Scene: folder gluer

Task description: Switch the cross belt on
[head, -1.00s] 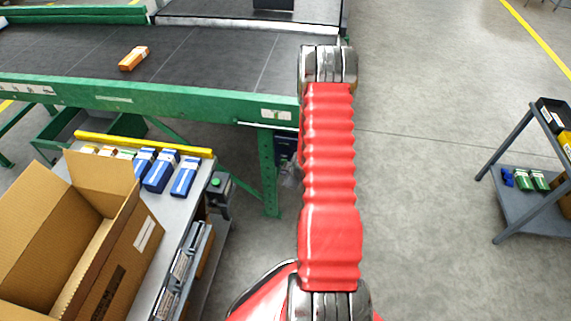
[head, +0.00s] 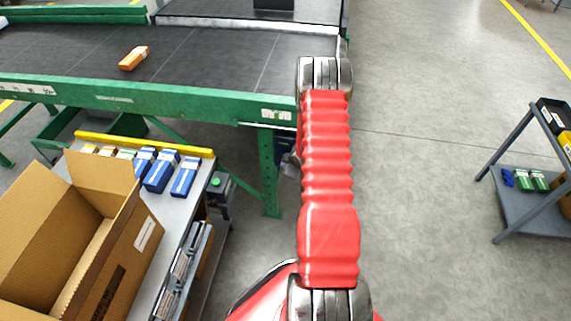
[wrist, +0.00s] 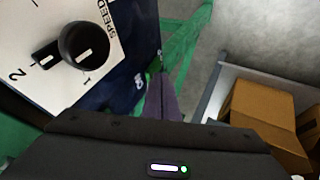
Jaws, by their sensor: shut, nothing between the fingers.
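In the wrist view a dark blue control box (wrist: 138,45) fills the upper left. Its white panel (wrist: 45,20) reads SPEED, with marks 1 and 2 around a black round knob (wrist: 84,45). No on/off switch can be made out there. My gripper (wrist: 160,78) is shut and empty, right of the knob and apart from it in the picture; whether it touches the box's side I cannot tell. In the head view the blue box (head: 284,146) is mostly hidden behind my red arm. A dark belt conveyor (head: 200,60) carries an orange carton (head: 133,58); which belt is the cross belt is not marked.
A green button (head: 215,182) sits on a small post beside the packing table. The table holds an open cardboard box (head: 125,255) and several blue cartons (head: 184,176). A green conveyor leg (head: 268,175) stands near my arm. A grey shelf cart (head: 530,210) stands right; floor between is clear.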

